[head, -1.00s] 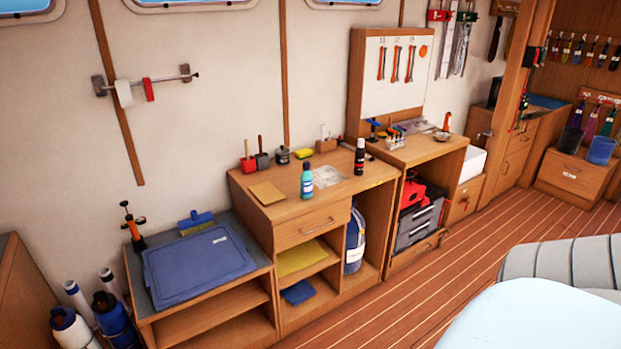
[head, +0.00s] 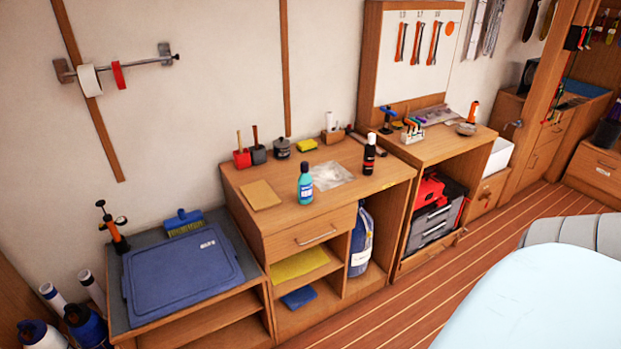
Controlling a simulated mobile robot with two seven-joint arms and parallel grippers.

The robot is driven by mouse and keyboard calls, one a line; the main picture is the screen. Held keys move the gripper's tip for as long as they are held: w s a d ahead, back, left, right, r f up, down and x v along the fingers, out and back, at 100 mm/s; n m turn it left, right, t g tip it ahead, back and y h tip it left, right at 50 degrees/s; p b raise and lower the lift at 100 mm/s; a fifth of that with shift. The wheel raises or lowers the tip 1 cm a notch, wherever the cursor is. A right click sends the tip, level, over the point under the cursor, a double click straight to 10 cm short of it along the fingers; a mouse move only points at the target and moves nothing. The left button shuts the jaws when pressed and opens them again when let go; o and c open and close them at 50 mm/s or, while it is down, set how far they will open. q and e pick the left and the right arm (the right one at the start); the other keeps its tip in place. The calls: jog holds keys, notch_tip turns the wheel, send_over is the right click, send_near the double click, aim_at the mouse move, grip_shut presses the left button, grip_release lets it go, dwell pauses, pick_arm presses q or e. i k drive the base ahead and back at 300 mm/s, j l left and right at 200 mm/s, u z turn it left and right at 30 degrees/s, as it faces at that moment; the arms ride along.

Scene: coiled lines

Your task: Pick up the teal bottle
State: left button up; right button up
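The teal bottle (head: 305,184) stands upright on the wooden cabinet top (head: 283,212), near its front edge. It has a dark cap and a pale label. A black bottle (head: 369,154) with a white cap and a red band stands to its right, apart from it. Neither of my grippers is in view.
A clear bag (head: 331,175) lies just behind the teal bottle, and a tan sheet (head: 260,195) lies to its left. A blue lid (head: 183,272) covers much of the lower bench. A pale blue surface (head: 540,300) fills the lower right. Wooden floor (head: 440,290) is open in front.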

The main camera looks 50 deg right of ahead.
aim_at(305, 180)
jog(key=i+l, duration=0.1)
jog(key=l, duration=0.25)
jog(key=i+l, duration=0.15)
jog(key=l, duration=0.2)
jog(key=i+l, duration=0.1)
jog(key=l, duration=0.25)
jog(key=i+l, duration=0.1)
jog(key=l, duration=0.25)
jog(key=i+l, duration=0.1)
jog(key=l, duration=0.25)
jog(key=i+l, duration=0.15)
jog(key=l, duration=0.25)
